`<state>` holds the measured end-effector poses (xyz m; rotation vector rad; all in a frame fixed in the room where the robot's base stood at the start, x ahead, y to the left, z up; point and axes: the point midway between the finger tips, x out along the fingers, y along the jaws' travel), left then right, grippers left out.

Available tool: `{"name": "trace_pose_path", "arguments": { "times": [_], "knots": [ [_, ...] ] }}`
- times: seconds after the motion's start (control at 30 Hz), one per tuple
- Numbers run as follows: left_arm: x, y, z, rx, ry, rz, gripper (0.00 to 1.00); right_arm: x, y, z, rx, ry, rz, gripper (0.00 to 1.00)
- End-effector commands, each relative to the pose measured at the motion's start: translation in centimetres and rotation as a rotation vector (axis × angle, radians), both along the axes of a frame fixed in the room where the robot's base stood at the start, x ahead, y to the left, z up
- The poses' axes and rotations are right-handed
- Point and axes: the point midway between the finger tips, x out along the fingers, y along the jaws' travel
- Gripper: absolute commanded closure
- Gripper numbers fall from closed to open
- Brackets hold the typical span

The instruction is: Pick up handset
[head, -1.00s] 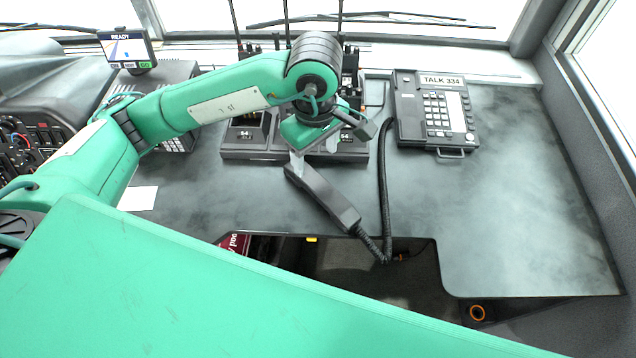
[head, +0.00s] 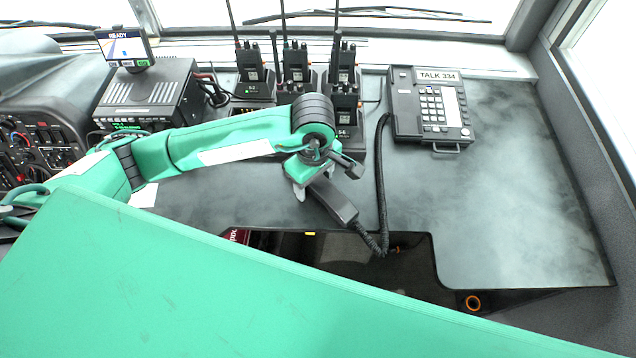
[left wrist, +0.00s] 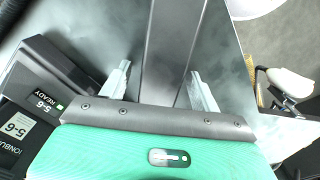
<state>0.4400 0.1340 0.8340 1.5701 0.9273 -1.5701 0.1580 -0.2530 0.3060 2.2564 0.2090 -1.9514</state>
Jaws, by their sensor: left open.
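The black handset (head: 336,201) lies tilted on the dark dashboard top, with its coiled cord at the near end by the recess. Its far part is hidden by my left arm. My left gripper (head: 299,188) is low over the handset's far part, with a pale finger showing. In the left wrist view the gripper (left wrist: 159,70) is open. A long dark bar, which looks like the handset (left wrist: 172,45), lies between the two fingers with a gap on each side. The telephone base (head: 430,105) stands at the back right. My right gripper is not in view.
Several handheld radios in chargers (head: 345,110) stand just behind my left gripper; a charger (left wrist: 35,100) is close by in the wrist view. An open recess (head: 400,265) lies in front. The dashboard at right (head: 520,190) is clear.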

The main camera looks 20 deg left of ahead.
Motion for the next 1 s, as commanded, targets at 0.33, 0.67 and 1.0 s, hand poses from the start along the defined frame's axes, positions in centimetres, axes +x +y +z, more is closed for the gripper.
{"name": "trace_pose_path", "arguments": {
  "times": [0.33,0.67,1.0],
  "knots": [
    [0.0,0.0,0.0,0.000,0.000,0.000,0.78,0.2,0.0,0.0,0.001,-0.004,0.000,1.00],
    [0.0,0.0,0.2,0.000,-0.001,0.000,0.93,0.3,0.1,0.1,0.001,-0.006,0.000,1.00],
    [0.1,0.0,3.8,-0.002,-0.006,-0.002,0.93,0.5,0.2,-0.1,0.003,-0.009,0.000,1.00]
  ]
}}
